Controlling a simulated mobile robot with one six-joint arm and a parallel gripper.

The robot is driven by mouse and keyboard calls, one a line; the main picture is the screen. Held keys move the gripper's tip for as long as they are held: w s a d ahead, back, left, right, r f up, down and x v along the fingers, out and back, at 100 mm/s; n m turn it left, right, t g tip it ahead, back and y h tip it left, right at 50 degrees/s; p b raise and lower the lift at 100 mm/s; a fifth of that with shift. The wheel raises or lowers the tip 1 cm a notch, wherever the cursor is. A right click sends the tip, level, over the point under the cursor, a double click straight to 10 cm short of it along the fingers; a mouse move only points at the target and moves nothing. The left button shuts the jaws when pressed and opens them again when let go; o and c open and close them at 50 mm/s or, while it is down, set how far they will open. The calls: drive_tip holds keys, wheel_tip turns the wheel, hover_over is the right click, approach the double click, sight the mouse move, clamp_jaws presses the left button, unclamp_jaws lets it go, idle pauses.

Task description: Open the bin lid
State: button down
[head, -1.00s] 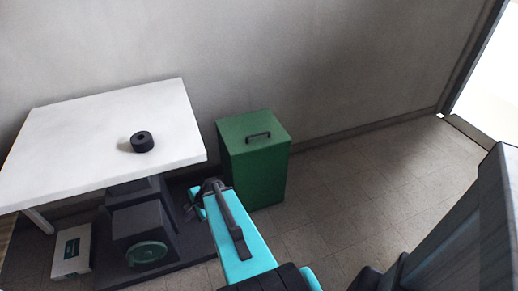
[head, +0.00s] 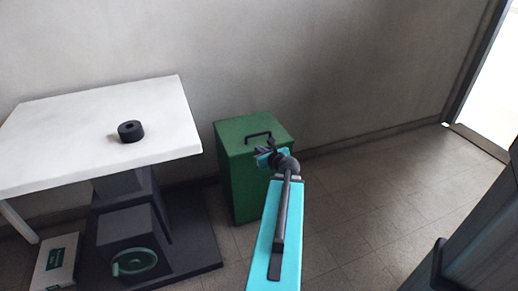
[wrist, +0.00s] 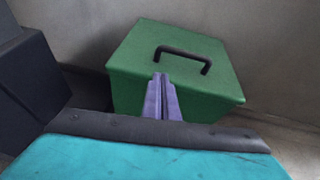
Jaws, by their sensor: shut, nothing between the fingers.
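The green bin (head: 245,187) stands on the floor against the wall, and its flat green lid (head: 240,127) is closed. A dark handle (head: 258,136) arches up from the lid. In the wrist view the lid (wrist: 130,55) fills the middle, with the handle (wrist: 184,55) beyond my fingertips. My gripper (head: 266,153) is at the front right of the lid in the head view. In the wrist view my gripper's purple fingers (wrist: 160,82) are together and empty, pointing toward the handle's left end. I cannot tell whether they touch the lid.
A white table (head: 95,125) with a black ring-shaped object (head: 131,131) stands left of the bin. Under it are a dark machine with a green wheel (head: 134,262) and a white box (head: 57,262). The floor (head: 400,200) right of the bin is clear.

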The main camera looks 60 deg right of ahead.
sight(259, 141)
drive_tip(key=shift+s+d+r+m+h, duration=0.2)
drive_tip(key=shift+s+d+r+m, duration=0.15)
drive_tip(key=shift+s+d, duration=0.25)
drive_tip(key=shift+s+d+r+m+h, duration=0.25)
drive_tip(key=shift+s+d+m, duration=0.2)
drive_tip(key=shift+s+d, duration=0.15)
drive_tip(key=shift+w, duration=0.1)
drive_tip(key=shift+b+x, duration=1.1)
drive_tip(key=shift+x, duration=3.85)
drive_tip(key=shift+a, duration=0.15)
drive_tip(key=shift+d, duration=0.2)
drive_tip(key=shift+r+p, duration=0.15)
drive_tip(key=shift+p, duration=0.3)
